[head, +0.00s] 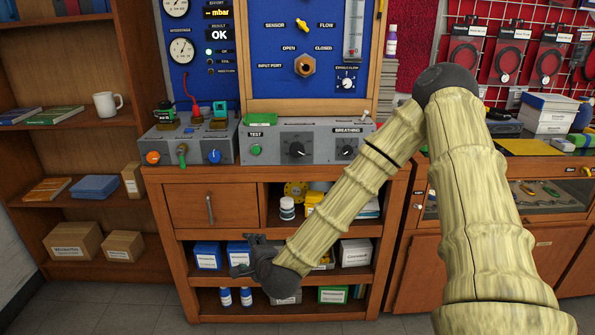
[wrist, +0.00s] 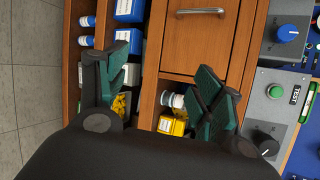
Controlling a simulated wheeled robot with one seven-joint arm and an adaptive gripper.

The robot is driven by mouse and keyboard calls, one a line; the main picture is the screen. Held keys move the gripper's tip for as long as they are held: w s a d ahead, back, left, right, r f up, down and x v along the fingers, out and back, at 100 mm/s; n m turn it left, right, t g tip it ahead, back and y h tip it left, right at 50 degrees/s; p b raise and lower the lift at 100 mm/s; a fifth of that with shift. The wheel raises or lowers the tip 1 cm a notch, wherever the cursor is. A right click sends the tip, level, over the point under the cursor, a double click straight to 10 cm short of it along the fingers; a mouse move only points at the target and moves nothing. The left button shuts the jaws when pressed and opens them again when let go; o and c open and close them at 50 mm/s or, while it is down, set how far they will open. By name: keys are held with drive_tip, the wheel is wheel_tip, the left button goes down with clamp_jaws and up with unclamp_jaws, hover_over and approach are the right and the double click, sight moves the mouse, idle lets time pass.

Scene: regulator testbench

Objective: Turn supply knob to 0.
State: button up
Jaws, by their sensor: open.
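No knob shows a readable "supply" label, so I cannot tell which one is the supply knob. In the head view, the left grey box has an orange knob (head: 153,157), a green lever (head: 182,150) and a blue knob (head: 214,156). The right grey box has a large black knob (head: 296,149) and a second black knob (head: 345,152) under "BREATHING". My gripper (head: 243,257) is low, in front of the cabinet shelves and below these boxes. In the wrist view, its green-padded fingers (wrist: 165,88) are apart and empty. The blue knob (wrist: 288,33) and black knob (wrist: 266,146) show at the right there.
A wooden drawer (head: 213,204) with a metal handle lies under the left box. Cabinet shelves hold a white jar (head: 287,208), boxes and blue bottles (head: 225,297). A green TEST button (head: 256,150) is beside the black knob. The blue panel (head: 313,50) rises behind.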

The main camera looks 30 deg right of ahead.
drive_tip(key=w+d+r+m+t+h+b, duration=0.3)
drive_tip(key=w+d+r+m+h+b, duration=0.15)
drive_tip(key=d+r+m, duration=0.55)
drive_tip(key=m+h+b, duration=0.2)
drive_tip(key=m+h, duration=0.2)
drive_tip(key=m, duration=0.4)
approach(297, 150)
drive_tip(key=shift+y, duration=0.25)
drive_tip(key=b+x, duration=0.1)
drive_tip(key=x, duration=0.9)
drive_tip(key=shift+s+d+r, duration=0.1)
drive_tip(key=shift+s+d, duration=0.05)
drive_tip(key=c, duration=1)
